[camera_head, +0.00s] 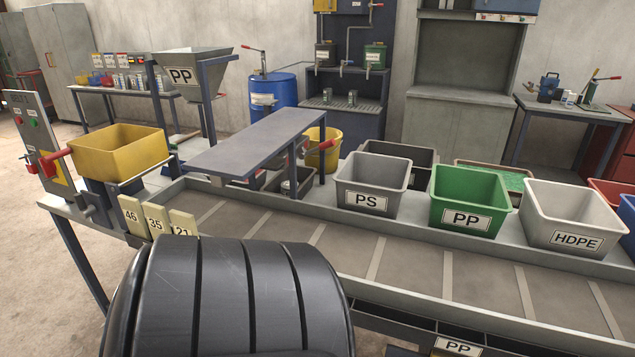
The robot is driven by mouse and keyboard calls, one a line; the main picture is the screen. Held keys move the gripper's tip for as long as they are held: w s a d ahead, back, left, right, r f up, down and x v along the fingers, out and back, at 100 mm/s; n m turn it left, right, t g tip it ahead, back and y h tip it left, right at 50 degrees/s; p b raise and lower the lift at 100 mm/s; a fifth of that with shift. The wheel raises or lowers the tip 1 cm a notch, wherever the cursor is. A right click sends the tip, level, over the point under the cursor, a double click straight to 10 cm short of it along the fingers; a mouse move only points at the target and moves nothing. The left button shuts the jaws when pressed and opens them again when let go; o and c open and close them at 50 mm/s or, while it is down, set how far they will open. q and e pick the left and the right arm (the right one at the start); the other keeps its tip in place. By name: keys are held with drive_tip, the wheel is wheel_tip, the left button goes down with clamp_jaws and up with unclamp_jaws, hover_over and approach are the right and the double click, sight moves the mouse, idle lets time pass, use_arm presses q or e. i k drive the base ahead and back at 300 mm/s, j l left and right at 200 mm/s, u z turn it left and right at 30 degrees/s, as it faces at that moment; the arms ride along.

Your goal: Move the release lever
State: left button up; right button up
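Several red-handled levers show, and I cannot tell which one is the release lever. One red handle (48,162) is on the grey control panel (30,125) at the left, beside the yellow bin (118,152). Another red grip (322,146) sticks out at the right side of the raised grey chute (250,143). A black ribbed drum (230,300) fills the lower left foreground and hides part of the conveyor. Neither of my grippers is in view.
A grey conveyor (400,255) runs across the front. Bins labelled PS (371,183), PP (468,198) and HDPE (571,215) stand along its far side. Tags 46, 35 and 21 (155,220) stand at its left end. A blue barrel (273,95) stands behind. Floor at far left is clear.

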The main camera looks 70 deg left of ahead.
sight(303, 153)
drive_tip(key=u, duration=2.15)
